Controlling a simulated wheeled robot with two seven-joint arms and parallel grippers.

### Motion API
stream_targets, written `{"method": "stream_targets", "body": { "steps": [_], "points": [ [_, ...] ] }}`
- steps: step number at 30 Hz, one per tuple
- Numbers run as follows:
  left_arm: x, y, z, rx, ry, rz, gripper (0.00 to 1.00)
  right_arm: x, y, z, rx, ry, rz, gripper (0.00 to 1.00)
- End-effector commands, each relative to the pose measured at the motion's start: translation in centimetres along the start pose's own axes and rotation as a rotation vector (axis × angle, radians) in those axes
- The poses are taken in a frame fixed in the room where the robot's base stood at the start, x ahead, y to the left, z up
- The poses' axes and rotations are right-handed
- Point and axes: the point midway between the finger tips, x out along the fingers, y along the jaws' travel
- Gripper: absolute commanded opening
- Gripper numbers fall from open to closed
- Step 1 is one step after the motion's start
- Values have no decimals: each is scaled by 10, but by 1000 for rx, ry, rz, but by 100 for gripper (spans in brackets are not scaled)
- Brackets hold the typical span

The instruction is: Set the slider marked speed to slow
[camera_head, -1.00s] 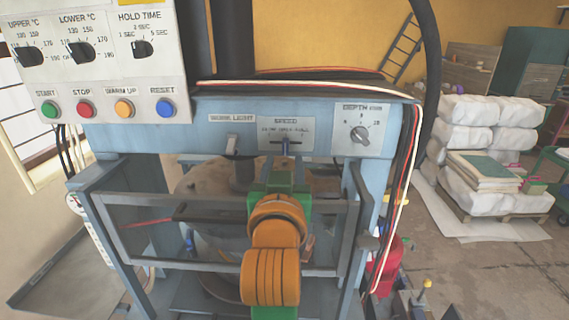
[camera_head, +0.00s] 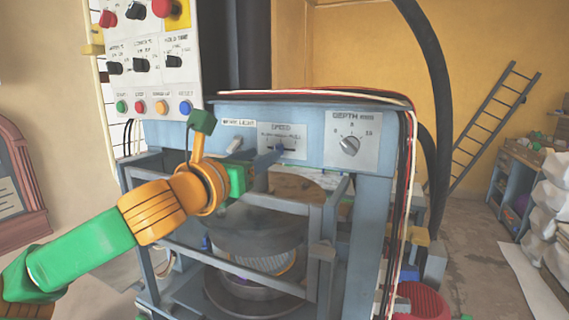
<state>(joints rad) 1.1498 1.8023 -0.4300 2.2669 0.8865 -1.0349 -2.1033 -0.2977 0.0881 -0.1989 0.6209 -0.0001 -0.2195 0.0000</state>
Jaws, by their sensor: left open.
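My left arm, green and orange, comes in from the left. My left gripper (camera_head: 267,160) is open, its dark fingers pointing right and ending just left of and below the knob. The fingers cover part of the plate's lower left. I cannot tell whether they touch the knob. My right gripper is not in view.
The work light switch (camera_head: 234,145) is close left of the fingers, and the depth dial (camera_head: 349,145) is to the right. A grey guard frame (camera_head: 285,203) lies below the beam. The control box (camera_head: 150,60) hangs upper left. Cables run down the press's right side.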

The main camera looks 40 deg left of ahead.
Motion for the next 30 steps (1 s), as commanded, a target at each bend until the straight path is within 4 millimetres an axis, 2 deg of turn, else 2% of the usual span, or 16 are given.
{"method": "stream_targets", "body": {
  "steps": [2, 9, 12, 20, 21, 26, 30],
  "points": [
    [5, 3, 2, 12, 6, 5, 48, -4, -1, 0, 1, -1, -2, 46],
    [52, 2, 4, 11, 8, 3, 48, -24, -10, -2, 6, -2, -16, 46],
    [64, 2, 2, 12, 7, 3, 48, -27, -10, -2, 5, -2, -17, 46],
    [69, 2, 0, 15, 6, 4, 48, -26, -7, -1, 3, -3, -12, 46],
    [69, 2, 0, 15, 6, 4, 42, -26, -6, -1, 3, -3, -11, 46],
    [69, 2, 0, 15, 6, 4, 0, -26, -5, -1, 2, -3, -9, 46],
    [69, 2, -1, 15, 6, 4, 0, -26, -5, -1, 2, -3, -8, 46]
  ]
}}
